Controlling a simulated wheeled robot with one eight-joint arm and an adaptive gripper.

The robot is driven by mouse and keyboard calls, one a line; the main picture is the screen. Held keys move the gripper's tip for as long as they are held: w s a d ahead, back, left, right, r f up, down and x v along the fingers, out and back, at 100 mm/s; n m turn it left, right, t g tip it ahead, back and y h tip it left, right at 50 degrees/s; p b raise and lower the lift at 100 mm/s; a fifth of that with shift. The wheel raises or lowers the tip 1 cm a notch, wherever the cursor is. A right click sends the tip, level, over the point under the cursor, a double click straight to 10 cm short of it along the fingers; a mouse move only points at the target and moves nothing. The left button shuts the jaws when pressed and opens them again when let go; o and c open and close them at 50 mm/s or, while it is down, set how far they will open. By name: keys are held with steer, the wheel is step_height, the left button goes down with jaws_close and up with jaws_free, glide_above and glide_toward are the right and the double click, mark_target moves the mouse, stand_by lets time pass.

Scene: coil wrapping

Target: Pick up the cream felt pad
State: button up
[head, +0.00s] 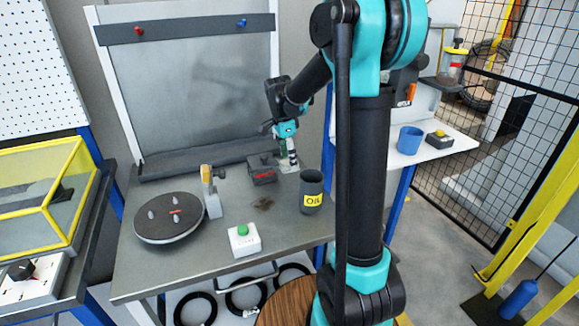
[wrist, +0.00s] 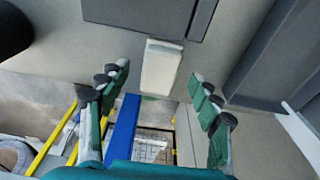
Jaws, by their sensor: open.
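The cream felt pad (wrist: 161,68) shows in the wrist view as a pale upright block at the edge of the grey table, between my fingers in the picture. In the head view a small pale patch of it (head: 289,169) shows just under my gripper (head: 287,148), which partly hides it. In the wrist view my gripper (wrist: 160,72) is open, with one green finger on each side of the pad and a gap on both sides. I cannot tell how far the fingertips are above the pad.
A dark box (head: 262,169) stands just left of the pad. A dark OIL cup (head: 311,191) stands in front. A round turntable (head: 169,218), an upright post (head: 211,192) and a green-button box (head: 243,240) are farther left on the table. A grey panel (head: 195,85) rises behind.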

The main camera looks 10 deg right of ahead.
step_height(320, 180, down, 2)
steer(key=shift+d, duration=0.1)
steer(key=c, duration=1.3)
steer(key=shift+r, duration=0.2)
step_height(320, 180, up, 20)
steer(key=shift+f, duration=0.15)
